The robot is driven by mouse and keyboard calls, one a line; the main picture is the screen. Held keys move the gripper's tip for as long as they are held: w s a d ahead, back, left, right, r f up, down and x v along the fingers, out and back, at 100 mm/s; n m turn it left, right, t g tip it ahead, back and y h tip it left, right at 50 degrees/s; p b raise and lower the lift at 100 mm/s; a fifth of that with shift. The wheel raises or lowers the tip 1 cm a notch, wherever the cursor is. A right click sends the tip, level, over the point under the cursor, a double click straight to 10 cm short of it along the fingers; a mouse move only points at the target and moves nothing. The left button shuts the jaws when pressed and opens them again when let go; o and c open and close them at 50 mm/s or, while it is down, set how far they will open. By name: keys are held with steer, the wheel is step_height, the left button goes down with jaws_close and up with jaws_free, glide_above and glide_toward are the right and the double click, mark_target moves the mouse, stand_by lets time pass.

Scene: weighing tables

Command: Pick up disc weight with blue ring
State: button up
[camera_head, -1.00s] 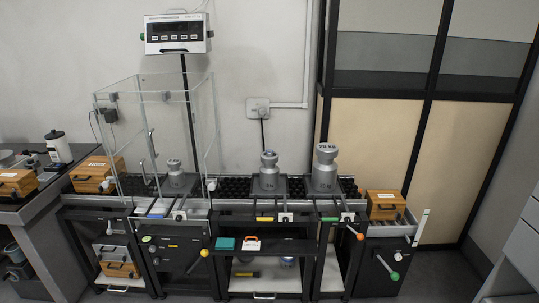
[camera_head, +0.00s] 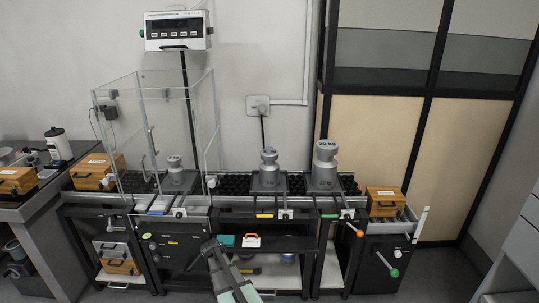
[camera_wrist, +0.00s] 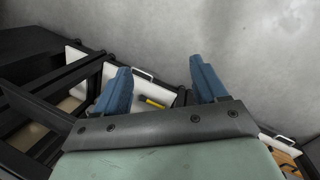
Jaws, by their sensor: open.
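My gripper (camera_head: 211,246) is in front of the lower middle of the bench, by the shelf opening. In the wrist view its two blue fingers (camera_wrist: 160,80) stand wide apart with nothing between them. A disc weight with a blue ring cannot be made out for certain in either view. Knobbed grey weights stand on the bench: a small one (camera_head: 174,170) in the glass case, a middle one (camera_head: 269,178) with a faint bluish tint near its top, and a large one (camera_head: 326,175) to the right. Small items low on the shelves are too dim to identify.
A teal box (camera_head: 226,241) and a white box with an orange handle (camera_head: 251,241) sit on the shelf beside my arm. The glass case (camera_head: 150,130) rises at left. Wooden boxes (camera_head: 385,201) stand at both ends. Levers project from the bench front. The floor in front is clear.

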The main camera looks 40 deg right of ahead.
steer(key=w+d+r+m+t+h, duration=0.1)
steer(key=w+d+r, duration=0.6)
steer(key=d+r, duration=0.45)
steer(key=n+t+y, duration=0.4)
steer(key=n+t, duration=0.2)
glide_toward(270, 148)
steer(key=x, duration=0.8)
steer(key=shift+a+f, duration=0.2)
steer(key=shift+a, duration=0.05)
steer(key=shift+c, duration=0.4)
steer(key=c, duration=1.2)
